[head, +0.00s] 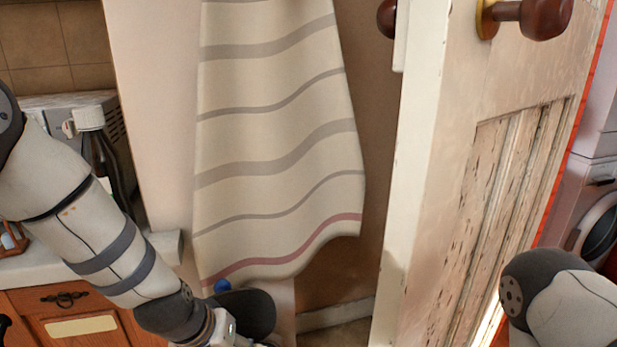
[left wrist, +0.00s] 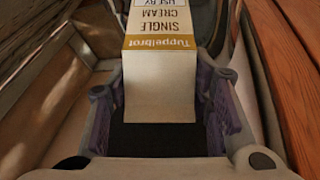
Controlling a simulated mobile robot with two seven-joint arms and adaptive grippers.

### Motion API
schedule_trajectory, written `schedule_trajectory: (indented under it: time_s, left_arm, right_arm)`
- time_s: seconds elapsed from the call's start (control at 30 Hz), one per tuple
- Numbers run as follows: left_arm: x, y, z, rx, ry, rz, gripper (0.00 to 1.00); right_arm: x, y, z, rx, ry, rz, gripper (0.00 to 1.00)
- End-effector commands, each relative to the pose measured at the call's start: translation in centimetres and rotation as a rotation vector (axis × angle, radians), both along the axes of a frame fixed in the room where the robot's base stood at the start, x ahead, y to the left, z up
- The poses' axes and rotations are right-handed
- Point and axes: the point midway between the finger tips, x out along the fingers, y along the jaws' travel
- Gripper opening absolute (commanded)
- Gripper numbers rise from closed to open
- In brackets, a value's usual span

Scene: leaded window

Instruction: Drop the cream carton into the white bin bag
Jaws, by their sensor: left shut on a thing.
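The cream carton (left wrist: 160,75), white with a mustard band and the words "Single Cream", shows in the left wrist view. My left gripper (left wrist: 163,95) is shut on it, with one finger against each side. The carton's far end runs out of the top of that view. In the head view my left arm reaches down to the bottom edge, so the gripper and the carton are out of that picture. I cannot make out the white bin bag in either view. Only part of my right arm shows at the lower right of the head view, without its gripper.
A striped cloth (head: 275,130) hangs in the middle. An open, worn cream door (head: 415,180) stands to its right, with a washing machine (head: 600,225) beyond. A wooden cabinet (head: 85,325) with a worktop is at the left, holding a dark bottle (head: 100,150) with a white cap.

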Motion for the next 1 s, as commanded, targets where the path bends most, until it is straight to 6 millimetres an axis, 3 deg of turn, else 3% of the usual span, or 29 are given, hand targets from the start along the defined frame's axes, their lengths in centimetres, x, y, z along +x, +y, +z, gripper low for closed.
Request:
schedule_trajectory:
  time_s: [0.1, 0.4, 0.43, 0.5, 0.83, 1.0]
  left_arm:
    - [0.0, 0.0, -1.2, 0.0, 0.003, -0.001, 0.07]
    - [0.1, 0.0, -1.0, 0.0, -0.007, -0.002, 0.07]
    - [0.1, 0.0, -1.0, 0.0, -0.007, -0.002, 0.53]
    - [0.1, 0.0, -1.0, 0.0, -0.006, -0.001, 0.69]
    - [-0.1, 0.0, -0.8, 0.0, -0.003, -0.002, 0.7]
    - [-1.1, 0.7, 2.4, 0.0, -0.009, -0.001, 0.7]
  right_arm:
    - [-0.6, 0.0, -0.6, 0.0, 0.023, 0.0, 1.0]
    - [-0.6, 0.0, -0.6, 0.0, 0.021, 0.0, 1.0]
    - [-0.6, 0.0, -0.6, 0.0, 0.021, 0.0, 1.0]
    - [-0.6, 0.0, -0.6, 0.0, 0.021, 0.0, 1.0]
    - [-0.6, 0.0, -0.6, 0.0, 0.021, -0.001, 1.0]
    - [-0.6, 0.0, -0.6, 0.0, 0.021, -0.001, 1.0]
